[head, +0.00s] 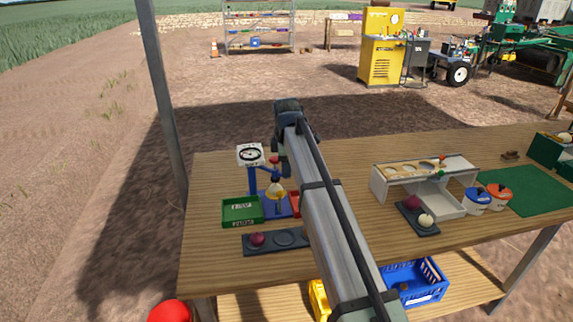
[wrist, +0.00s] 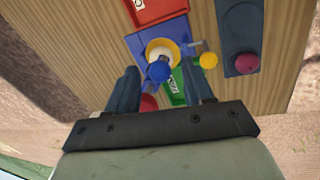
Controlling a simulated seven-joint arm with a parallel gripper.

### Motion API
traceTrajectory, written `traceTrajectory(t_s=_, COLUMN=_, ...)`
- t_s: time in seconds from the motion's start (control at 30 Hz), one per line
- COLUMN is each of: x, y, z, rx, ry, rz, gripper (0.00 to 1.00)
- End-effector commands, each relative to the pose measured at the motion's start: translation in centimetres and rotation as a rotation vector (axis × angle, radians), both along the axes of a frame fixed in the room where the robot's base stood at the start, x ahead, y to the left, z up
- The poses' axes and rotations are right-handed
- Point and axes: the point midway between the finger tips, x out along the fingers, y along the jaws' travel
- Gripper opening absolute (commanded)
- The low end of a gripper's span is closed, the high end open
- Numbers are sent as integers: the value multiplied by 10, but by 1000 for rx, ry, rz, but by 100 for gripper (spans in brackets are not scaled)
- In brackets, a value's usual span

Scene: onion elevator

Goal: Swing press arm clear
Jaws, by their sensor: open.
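The press stand is blue, on the wooden table. Its blue press arm (head: 266,171) reaches from the post over a yellow cup (head: 275,191) holding a pale onion. A white dial gauge (head: 250,155) tops the stand. A red knob (head: 274,159) shows close to my gripper (head: 281,167). In the wrist view my gripper (wrist: 160,88) is open, with the blue press head (wrist: 158,70) seen between and beyond its fingers, in front of the yellow cup (wrist: 164,43). I cannot tell if anything touches.
A green tray (head: 238,222) and a red tray (wrist: 160,8) flank the stand. A dark plate (head: 290,247) holds a red onion (head: 257,239). A white rack (head: 380,186) and two lidded jars stand to the right.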

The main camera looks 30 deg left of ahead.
Motion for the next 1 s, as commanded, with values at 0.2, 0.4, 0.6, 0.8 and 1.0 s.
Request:
traceTrajectory(t_s=0.2, x=0, y=0, z=0, rx=0, ry=0, rz=0, gripper=42)
traceTrajectory(t_s=0.4, x=0, y=0, z=0, rx=0, ry=0, rz=0, gripper=23)
traceTrajectory(t_s=0.6, x=0, y=0, z=0, rx=0, ry=0, rz=0, gripper=4)
traceTrajectory(t_s=0.8, x=0, y=0, z=0, rx=0, ry=0, rz=0, gripper=0)
traceTrajectory(t_s=1.0, x=0, y=0, z=0, rx=0, ry=1, rz=-1, gripper=0)
